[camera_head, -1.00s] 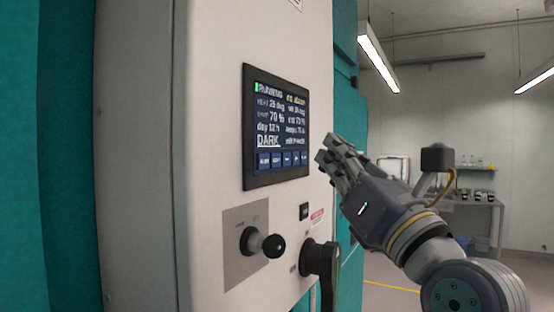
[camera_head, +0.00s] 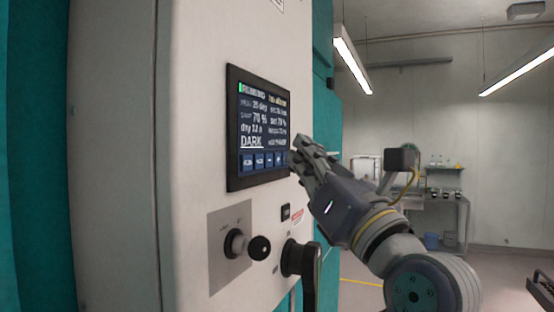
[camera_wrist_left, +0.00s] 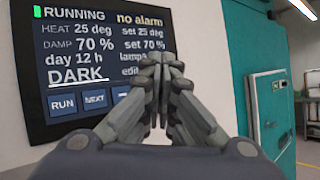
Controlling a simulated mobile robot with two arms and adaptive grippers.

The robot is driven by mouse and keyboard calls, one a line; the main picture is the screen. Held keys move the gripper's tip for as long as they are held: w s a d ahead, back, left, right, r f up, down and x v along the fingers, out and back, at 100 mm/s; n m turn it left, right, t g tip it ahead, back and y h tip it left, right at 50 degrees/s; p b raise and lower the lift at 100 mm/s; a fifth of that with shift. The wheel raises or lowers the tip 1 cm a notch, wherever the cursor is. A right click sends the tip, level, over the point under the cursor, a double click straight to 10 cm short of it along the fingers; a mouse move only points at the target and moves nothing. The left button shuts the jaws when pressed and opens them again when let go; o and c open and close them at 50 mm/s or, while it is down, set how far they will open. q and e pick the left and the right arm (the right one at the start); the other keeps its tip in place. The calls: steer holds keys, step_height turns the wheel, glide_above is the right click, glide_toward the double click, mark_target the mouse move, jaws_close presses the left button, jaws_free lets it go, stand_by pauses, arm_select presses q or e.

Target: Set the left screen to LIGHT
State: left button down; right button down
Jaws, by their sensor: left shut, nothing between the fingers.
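The screen (camera_head: 260,128) is a dark panel on the pale cabinet front. It reads RUNNING, no alarm, 25 deg, 70 %, day 12 h, and an underlined DARK. A row of blue keys runs along its bottom edge; in the left wrist view the screen (camera_wrist_left: 95,60) shows keys marked RUN (camera_wrist_left: 63,104) and NEXT (camera_wrist_left: 95,99). My left gripper (camera_head: 299,145) is shut and empty, its fingertips by the screen's right edge. In the left wrist view its fingertips (camera_wrist_left: 163,62) hide the right part of the screen and the keys there. Contact cannot be told.
Below the screen are a black knob (camera_head: 258,247) on a grey plate, a small black switch (camera_head: 286,212) and a dark handle (camera_head: 308,270). A teal cabinet (camera_wrist_left: 270,110) stands beyond. A bench (camera_head: 440,200) is at the back right. A dark shape at the lower right edge is unclear.

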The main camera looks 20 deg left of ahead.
steer(key=shift+a, duration=0.15)
steer(key=shift+a, duration=0.5)
steer(key=shift+d, duration=0.1)
arm_select(q)
steer(key=shift+a, duration=0.35)
arm_select(e)
steer(key=shift+d, duration=0.4)
arm_select(q)
steer(key=shift+w, duration=0.1)
